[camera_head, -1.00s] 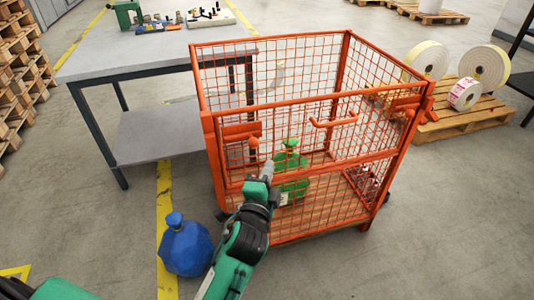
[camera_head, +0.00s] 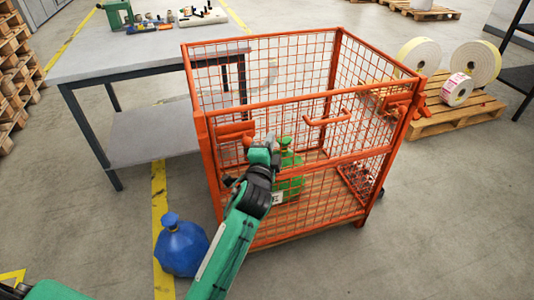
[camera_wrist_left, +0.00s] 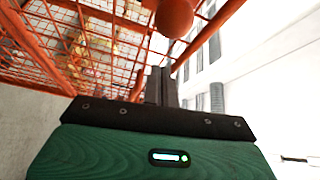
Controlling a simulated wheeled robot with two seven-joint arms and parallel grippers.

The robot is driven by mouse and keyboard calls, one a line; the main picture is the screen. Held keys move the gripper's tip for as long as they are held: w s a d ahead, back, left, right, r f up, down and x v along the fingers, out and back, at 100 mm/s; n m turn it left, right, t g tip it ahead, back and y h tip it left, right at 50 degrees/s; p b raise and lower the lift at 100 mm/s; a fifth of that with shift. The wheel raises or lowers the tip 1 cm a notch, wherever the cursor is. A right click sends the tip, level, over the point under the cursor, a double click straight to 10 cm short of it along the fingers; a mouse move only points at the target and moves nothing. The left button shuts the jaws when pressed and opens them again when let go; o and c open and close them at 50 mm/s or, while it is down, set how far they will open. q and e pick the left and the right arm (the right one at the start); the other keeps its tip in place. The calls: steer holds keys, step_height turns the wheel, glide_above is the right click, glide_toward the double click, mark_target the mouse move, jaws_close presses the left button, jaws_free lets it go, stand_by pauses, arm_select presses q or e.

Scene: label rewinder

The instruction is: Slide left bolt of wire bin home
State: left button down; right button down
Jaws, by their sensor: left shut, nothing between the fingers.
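The orange wire bin (camera_head: 290,103) stands in the middle of the head view, its front gate facing me. The left bolt (camera_head: 235,130) is at the bin's upper left front corner, with a round knob (camera_head: 247,142) hanging below it. In the left wrist view the orange ball knob (camera_wrist_left: 174,17) is just beyond the fingertips. My left gripper (camera_head: 269,142) is shut and empty, close to the right of the knob in the head view. My right gripper is not in view.
A green bottle-like container (camera_head: 289,170) is inside the bin. A grey table (camera_head: 150,56) is behind on the left. The right bolt (camera_head: 399,105) and label rolls (camera_head: 477,62) on a pallet are right.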

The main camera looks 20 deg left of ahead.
mark_target(246, 140)
arm_select(q)
steer(key=shift+s+a+f, duration=0.15)
steer(key=shift+s+a, duration=0.15)
steer(key=shift+a, duration=0.25)
steer(key=shift+s+a+f, duration=0.1)
steer(key=shift+s+a, duration=0.15)
steer(key=shift+a, duration=0.35)
steer(key=shift+s+a+f, duration=0.15)
steer(key=shift+s+a, duration=0.15)
steer(key=shift+a, duration=0.25)
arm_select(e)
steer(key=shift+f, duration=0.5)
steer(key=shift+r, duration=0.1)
